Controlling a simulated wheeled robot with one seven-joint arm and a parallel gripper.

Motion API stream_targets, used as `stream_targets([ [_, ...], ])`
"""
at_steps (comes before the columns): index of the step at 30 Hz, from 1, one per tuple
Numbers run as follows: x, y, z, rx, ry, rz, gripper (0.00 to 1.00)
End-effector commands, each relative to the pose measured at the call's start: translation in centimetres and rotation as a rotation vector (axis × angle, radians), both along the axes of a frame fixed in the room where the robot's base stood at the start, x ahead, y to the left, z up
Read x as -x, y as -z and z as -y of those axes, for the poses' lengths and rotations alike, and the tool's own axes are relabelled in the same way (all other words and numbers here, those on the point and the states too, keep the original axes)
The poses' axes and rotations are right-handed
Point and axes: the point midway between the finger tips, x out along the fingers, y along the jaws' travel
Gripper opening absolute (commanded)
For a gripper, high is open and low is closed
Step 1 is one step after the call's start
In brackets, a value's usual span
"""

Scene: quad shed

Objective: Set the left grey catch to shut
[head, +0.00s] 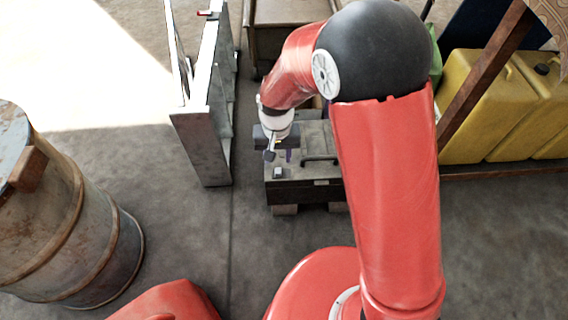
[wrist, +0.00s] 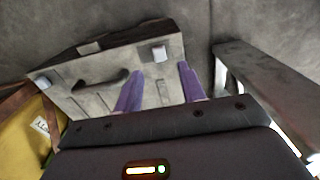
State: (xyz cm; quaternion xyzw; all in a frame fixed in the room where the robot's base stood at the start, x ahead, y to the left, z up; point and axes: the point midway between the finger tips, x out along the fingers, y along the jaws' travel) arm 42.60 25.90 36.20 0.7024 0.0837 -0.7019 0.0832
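A grey-green case (head: 318,190) with a dark handle lies below my arm; it also shows in the wrist view (wrist: 95,97). The left grey catch (head: 278,172) is a small pale block near the case's front left edge. The wrist view faces the other way, so this catch (wrist: 159,53) appears right of the handle there. A second pale catch (wrist: 89,48) is on the handle's other side. My gripper (wrist: 160,70) is open, its two purple fingers apart above the case, with the left catch just beyond the fingertips. Whether they touch the case is unclear.
A grey metal frame (head: 205,135) stands close left of the case. A rusty barrel (head: 65,220) is at far left. Yellow canisters (head: 490,110) stand at right behind a wooden beam. Bare floor lies in front of the case.

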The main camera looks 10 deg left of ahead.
Motion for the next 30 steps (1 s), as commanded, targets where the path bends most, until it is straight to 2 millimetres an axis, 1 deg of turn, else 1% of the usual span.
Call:
stream_targets([
  [1, 0.1, 1.1, 0.1, 0.003, 0.000, -0.004, 0.40],
  [3, 0.1, 2.3, 0.1, 0.003, 0.000, -0.003, 0.40],
  [9, 0.0, 5.1, 0.1, 0.003, 0.001, -0.002, 0.40],
  [14, 0.0, 6.0, 0.1, 0.001, 0.001, -0.001, 0.40],
  [21, 0.0, 6.0, 0.1, 0.001, 0.001, -0.001, 0.40],
  [22, 0.0, 6.0, 0.1, 0.001, 0.001, -0.001, 0.39],
  [23, 0.0, 6.0, 0.1, 0.001, 0.001, -0.001, 0.35],
  [30, 0.0, 6.0, 0.1, 0.001, 0.001, -0.001, 0.03],
])
